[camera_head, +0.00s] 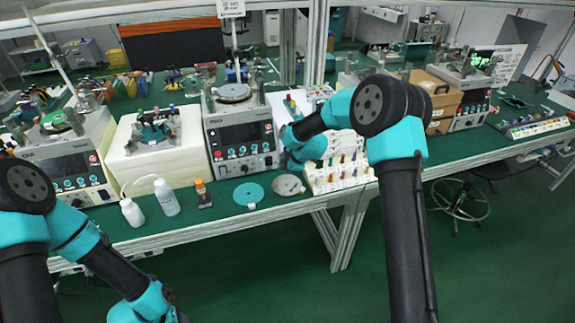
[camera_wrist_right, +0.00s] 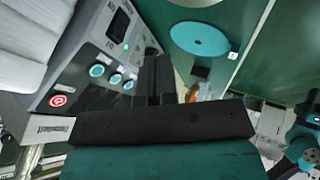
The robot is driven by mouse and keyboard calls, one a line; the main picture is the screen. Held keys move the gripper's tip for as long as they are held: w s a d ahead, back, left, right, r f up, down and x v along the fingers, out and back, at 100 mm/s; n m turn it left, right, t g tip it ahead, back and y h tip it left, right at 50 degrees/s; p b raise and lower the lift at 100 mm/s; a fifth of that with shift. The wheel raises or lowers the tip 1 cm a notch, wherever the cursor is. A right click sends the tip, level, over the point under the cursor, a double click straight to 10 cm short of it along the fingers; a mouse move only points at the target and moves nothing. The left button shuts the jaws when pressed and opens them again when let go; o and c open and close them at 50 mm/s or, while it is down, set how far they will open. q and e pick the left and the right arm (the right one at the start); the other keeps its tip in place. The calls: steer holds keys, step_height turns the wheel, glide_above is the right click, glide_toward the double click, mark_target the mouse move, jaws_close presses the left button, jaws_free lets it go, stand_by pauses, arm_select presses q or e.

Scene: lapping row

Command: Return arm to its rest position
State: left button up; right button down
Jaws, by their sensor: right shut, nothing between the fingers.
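My right arm reaches in over the bench from the lower right in the head view. Its gripper (camera_head: 286,158) is beside the front of the middle lapping machine (camera_head: 238,125), mostly hidden by the teal wrist. In the right wrist view the dark fingers (camera_wrist_right: 158,72) are together with nothing between them. They are near the machine's button panel (camera_wrist_right: 105,65). My left arm is at the lower left of the head view, in front of the bench; its fingers do not show.
A teal disc (camera_head: 248,194) and a grey disc (camera_head: 288,185) lie near the bench's front edge. Two white bottles (camera_head: 166,197) and an orange-capped bottle (camera_head: 202,193) stand left of them. A white rack (camera_head: 340,178) with small coloured bottles stands to the right, close to the right forearm.

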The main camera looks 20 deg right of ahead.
steer(key=shift+v, duration=0.8)
steer(key=shift+s+f, duration=0.1)
steer(key=shift+s, duration=0.05)
steer(key=s+f+m+g+h, duration=0.1)
steer(key=s+f+m+g, duration=0.1)
steer(key=s+f+m, duration=0.75)
steer(key=s+f+m+g, duration=0.2)
steer(key=s+f+m, duration=0.2)
steer(key=s+f, duration=0.9)
steer(key=s+r+m+g, duration=0.1)
steer(key=s+m, duration=0.4)
steer(key=s, duration=0.9)
steer(key=shift+s+r, duration=0.2)
steer(key=shift+r, duration=0.1)
